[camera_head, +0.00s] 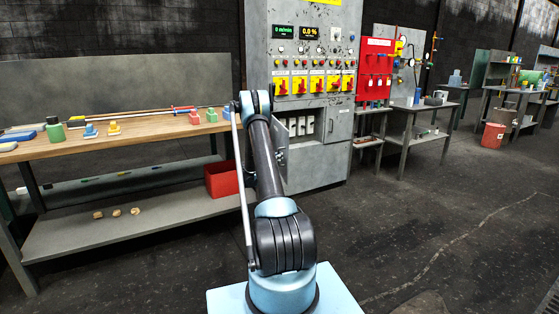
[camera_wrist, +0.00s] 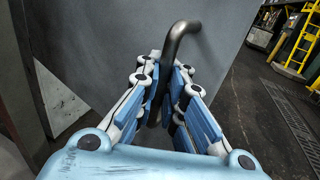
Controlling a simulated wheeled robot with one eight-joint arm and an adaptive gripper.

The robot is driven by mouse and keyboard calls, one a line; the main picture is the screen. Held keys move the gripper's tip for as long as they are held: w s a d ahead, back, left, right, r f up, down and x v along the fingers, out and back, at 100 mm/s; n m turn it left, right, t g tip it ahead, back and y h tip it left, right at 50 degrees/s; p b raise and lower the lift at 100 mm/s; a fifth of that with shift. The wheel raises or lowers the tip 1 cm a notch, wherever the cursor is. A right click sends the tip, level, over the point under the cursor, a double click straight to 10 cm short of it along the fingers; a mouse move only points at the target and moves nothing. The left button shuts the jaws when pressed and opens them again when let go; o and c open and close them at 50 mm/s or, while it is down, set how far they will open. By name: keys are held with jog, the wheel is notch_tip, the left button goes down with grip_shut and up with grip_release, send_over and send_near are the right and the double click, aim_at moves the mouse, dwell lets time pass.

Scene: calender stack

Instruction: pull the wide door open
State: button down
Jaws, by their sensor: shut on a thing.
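The wide door (camera_wrist: 110,40) is a plain grey metal panel that fills much of the wrist view. A bent dark metal bar handle (camera_wrist: 180,38) stands out from it. My gripper (camera_wrist: 166,85) is shut on this handle, its blue fingers on either side of the bar. In the head view, the grey cabinet (camera_head: 316,165) shows an uncovered recess with white switches (camera_head: 300,125), so the door stands at least partly open. A grey panel (camera_head: 281,142), seemingly the door, shows edge-on beside my arm. My arm hides the gripper and handle there.
A narrow closed door (camera_head: 338,124) is right of the recess. A workbench (camera_head: 150,137) with small objects stands left, with a red bin (camera_head: 222,178) on its lower shelf. The floor (camera_head: 430,220) right of my arm is clear.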

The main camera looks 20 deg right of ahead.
jog(key=shift+a, duration=0.1)
jog(key=c, duration=1.7)
grip_release()
jog(key=shift+f, duration=0.1)
jog(key=v, duration=1.2)
